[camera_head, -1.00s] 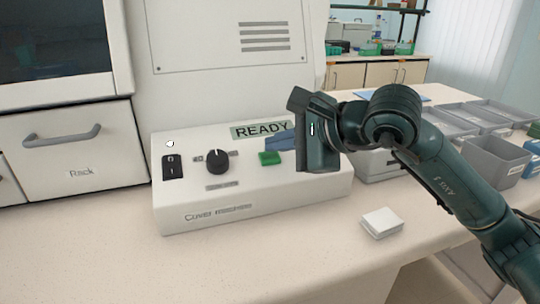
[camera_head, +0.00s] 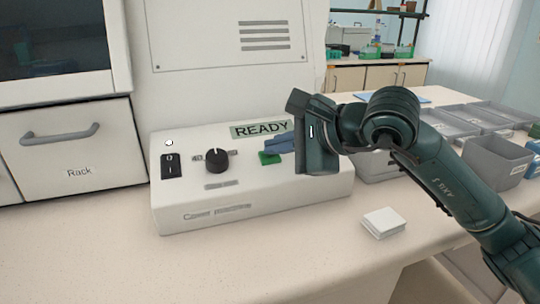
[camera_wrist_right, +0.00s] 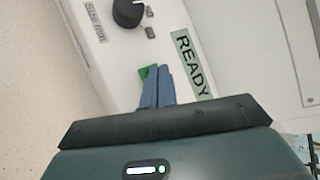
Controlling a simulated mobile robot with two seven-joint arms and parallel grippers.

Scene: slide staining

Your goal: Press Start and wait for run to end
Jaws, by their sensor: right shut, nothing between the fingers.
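The white cover machine (camera_head: 250,205) stands on the bench, its display (camera_head: 262,130) reading READY. Its green button (camera_head: 268,158) sits right of the black knob (camera_head: 217,162); it is partly covered by my fingers in the head view. My right gripper (camera_head: 276,144) is shut and empty, its blue fingertips at the green button. In the right wrist view the shut fingers (camera_wrist_right: 157,86) overlap the green button (camera_wrist_right: 148,71), leaving only part of it visible. I cannot tell whether they touch it. My left gripper is not in view.
A black switch (camera_head: 171,166) and small white lamp are at the panel's left. A drawer labelled Rack (camera_head: 75,155) is farther left. A small white stack (camera_head: 383,222) lies in front right. Grey bins (camera_head: 495,160) stand at right.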

